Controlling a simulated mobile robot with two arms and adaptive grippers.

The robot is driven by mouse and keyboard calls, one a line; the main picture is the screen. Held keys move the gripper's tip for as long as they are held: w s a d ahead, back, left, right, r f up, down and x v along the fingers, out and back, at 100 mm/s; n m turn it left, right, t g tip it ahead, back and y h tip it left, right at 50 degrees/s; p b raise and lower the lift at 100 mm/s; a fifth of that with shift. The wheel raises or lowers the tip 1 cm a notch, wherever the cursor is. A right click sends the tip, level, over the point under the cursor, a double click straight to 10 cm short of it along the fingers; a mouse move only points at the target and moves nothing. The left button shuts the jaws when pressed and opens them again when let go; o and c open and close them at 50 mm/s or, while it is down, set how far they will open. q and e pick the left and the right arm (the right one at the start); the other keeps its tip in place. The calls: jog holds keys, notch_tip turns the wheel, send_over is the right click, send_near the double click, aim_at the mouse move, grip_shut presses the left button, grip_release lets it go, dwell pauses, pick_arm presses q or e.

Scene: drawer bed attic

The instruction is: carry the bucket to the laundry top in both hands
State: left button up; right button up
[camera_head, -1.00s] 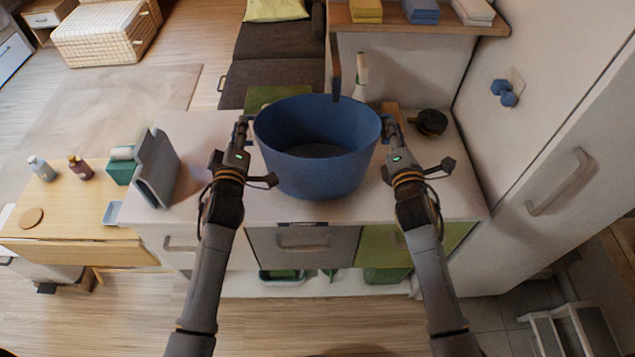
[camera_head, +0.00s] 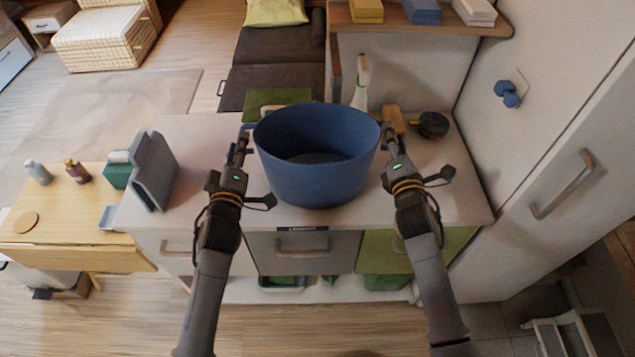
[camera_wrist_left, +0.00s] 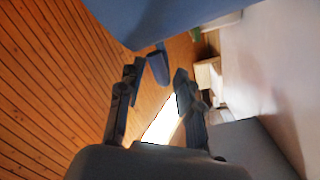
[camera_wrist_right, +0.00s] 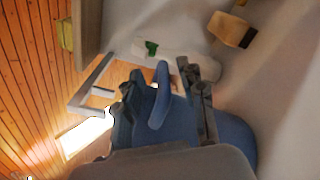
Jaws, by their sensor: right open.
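The blue bucket (camera_head: 318,180) is upright over the white laundry top (camera_head: 208,200) and appears to rest on it, near the front edge. It looks empty. My left gripper (camera_head: 243,142) is at the bucket's left side. Its fingers stand apart in the left wrist view (camera_wrist_left: 155,78), with a blue handle (camera_wrist_left: 158,67) near and between the tips. My right gripper (camera_head: 388,138) is at the right side. Its fingers are open in the right wrist view (camera_wrist_right: 163,80), with the other blue handle (camera_wrist_right: 162,92) between them. The bucket's underside is hidden.
A grey upright object (camera_head: 153,172) stands left on the top. A spray bottle (camera_head: 361,82), a brown block (camera_head: 393,118) and a black round item (camera_head: 430,125) are behind and right. A wooden table (camera_head: 70,235) adjoins at left; a tall cabinet (camera_head: 550,150) bounds the right.

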jog(key=shift+s, duration=0.1)
pick_arm(q)
jog(key=s, duration=0.8)
jog(key=shift+s, duration=0.4)
pick_arm(e)
jog(key=s, duration=1.2)
jog(key=shift+d, duration=0.25)
jog(key=shift+d, duration=0.1)
